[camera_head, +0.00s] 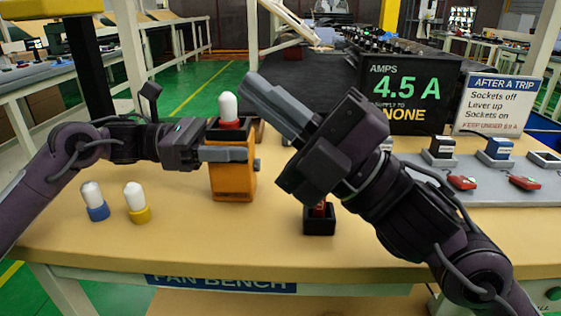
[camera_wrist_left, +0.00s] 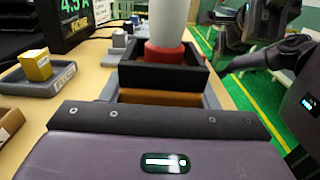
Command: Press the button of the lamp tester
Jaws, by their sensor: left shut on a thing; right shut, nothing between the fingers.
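The lamp tester (camera_head: 232,185) is an orange box standing upright on the bench, with a black socket on top. A white lamp with a red base (camera_head: 228,108) sits in that socket; it also shows in the left wrist view (camera_wrist_left: 168,45). A small dark button (camera_head: 257,164) sticks out of the tester's right side. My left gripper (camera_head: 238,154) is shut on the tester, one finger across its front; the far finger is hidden. My right gripper (camera_head: 258,92) is shut and empty, raised to the right of the lamp, apart from the button.
A blue-based lamp (camera_head: 94,201) and a yellow-based lamp (camera_head: 136,203) stand at the left. A small black holder (camera_head: 319,222) with a red piece is below my right arm. A grey panel (camera_head: 460,190) with switches and a 4.5 A display (camera_head: 405,95) are right.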

